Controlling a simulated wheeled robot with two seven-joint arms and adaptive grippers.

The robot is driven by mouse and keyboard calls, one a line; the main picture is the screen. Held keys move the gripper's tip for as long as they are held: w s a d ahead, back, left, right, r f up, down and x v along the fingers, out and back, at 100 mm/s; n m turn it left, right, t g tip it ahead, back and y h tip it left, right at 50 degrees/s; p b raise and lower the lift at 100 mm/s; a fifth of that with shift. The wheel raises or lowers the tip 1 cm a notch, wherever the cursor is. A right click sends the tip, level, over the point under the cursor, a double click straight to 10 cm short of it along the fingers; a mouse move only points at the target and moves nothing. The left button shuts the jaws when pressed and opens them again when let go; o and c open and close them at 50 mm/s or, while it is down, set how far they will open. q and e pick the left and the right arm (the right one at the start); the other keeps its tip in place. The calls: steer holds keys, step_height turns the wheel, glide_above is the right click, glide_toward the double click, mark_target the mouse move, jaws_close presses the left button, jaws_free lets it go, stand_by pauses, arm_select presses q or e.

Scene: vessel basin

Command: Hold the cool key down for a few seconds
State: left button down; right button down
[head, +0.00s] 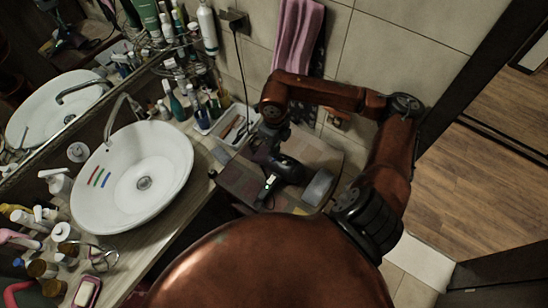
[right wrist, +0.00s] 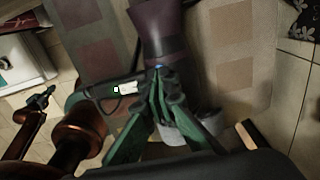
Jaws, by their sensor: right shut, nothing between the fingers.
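In the right wrist view, a dark purple hair dryer (right wrist: 158,32) lies on a patchwork-patterned surface, its handle side towards the left. A small blue key (right wrist: 158,67) shows on it. My right gripper (right wrist: 160,74), with green fingers, is shut and empty, its tips at the blue key. The tips cover part of the key, so I cannot tell whether it is pressed. My left gripper is not in view.
A white basin (head: 172,158) stands on the counter to the left, with bottles and jars around it. A white tray (head: 236,128) sits near the patchwork surface (head: 242,184). A pink towel (head: 296,35) hangs on the tiled wall. A cable hangs from the wall socket (head: 233,18).

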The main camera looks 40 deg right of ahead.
steer(key=shift+f+b, duration=1.1)
steer(key=shift+f, duration=0.1)
stand_by(1.0)
steer(key=shift+r, duration=0.2)
stand_by(3.3)
steer(key=shift+r+p, duration=1.6)
steer(key=shift+r, duration=1.75)
